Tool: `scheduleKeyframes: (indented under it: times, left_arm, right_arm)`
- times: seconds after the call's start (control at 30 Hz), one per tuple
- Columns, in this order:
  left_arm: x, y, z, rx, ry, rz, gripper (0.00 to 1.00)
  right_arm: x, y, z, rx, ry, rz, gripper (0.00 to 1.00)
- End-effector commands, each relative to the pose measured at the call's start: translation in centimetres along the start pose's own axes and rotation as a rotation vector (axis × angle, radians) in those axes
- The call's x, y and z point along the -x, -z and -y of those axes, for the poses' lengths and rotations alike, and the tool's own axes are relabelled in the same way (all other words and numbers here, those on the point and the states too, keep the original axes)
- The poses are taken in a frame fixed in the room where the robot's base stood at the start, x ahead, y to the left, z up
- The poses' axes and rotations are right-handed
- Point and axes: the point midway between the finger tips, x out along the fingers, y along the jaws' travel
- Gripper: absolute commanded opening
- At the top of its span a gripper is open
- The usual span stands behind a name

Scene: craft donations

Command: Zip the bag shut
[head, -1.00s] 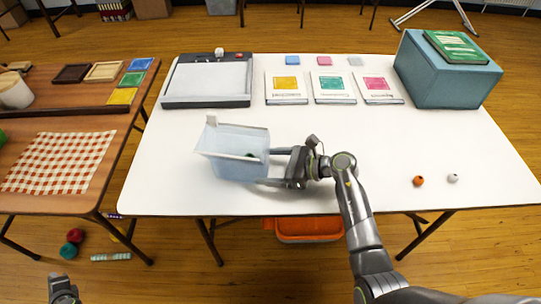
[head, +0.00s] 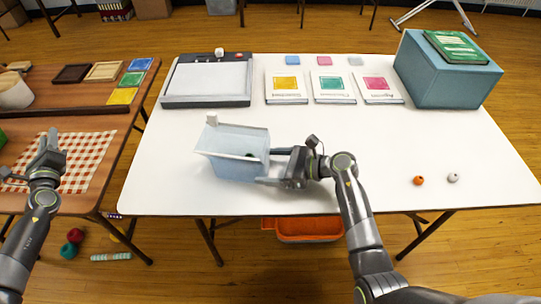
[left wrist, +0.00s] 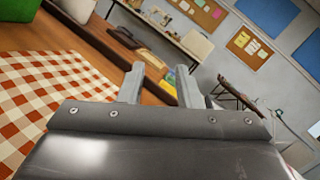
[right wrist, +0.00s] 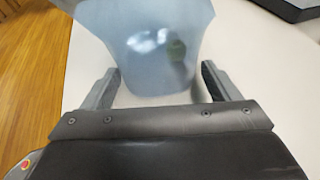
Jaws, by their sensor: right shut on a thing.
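The bag (head: 234,168) is pale blue and see-through and stands on the white table left of its middle. Its top looks open, and a small dark green thing shows inside. A small white tab (head: 212,119) sits at its upper left corner, probably the zip slider. My right gripper (head: 265,167) is shut on the bag's right end; the right wrist view shows the bag (right wrist: 150,45) between its fingers (right wrist: 159,82). My left gripper (head: 45,143) is empty, over the checked cloth on the side table, far from the bag. The left wrist view shows its fingers (left wrist: 160,70) apart.
Behind the bag is a paper trimmer (head: 208,82). Three craft packets (head: 333,87) lie in a row. A blue box (head: 447,75) stands back right. An orange bead (head: 418,181) and a white bead (head: 453,178) lie right. The wooden side table (head: 75,120) is left, across a gap.

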Motion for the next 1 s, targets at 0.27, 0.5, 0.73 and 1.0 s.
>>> scheduleKeyframes:
  times: [0.27, 0.5, 0.73, 1.0]
  left_arm:
    - [-3.0, 4.4, 10.6, -0.051, 0.253, -0.265, 0.31]
    - [-3.1, 7.2, 19.3, -0.144, 0.496, -0.471, 0.31]
    - [-1.3, 8.7, 26.8, -0.269, 0.741, -0.647, 0.31]
    - [2.2, 9.0, 33.5, -0.461, 1.031, -0.826, 0.31]
  right_arm:
    - [0.0, 0.0, 0.0, 0.000, 0.000, 0.000, 0.70]
    - [0.0, 0.0, 0.0, 0.000, 0.000, 0.000, 0.70]
    - [0.0, 0.0, 0.0, 0.000, 0.000, 0.000, 0.70]
    - [0.0, 0.0, 0.0, 0.000, 0.000, 0.000, 0.69]
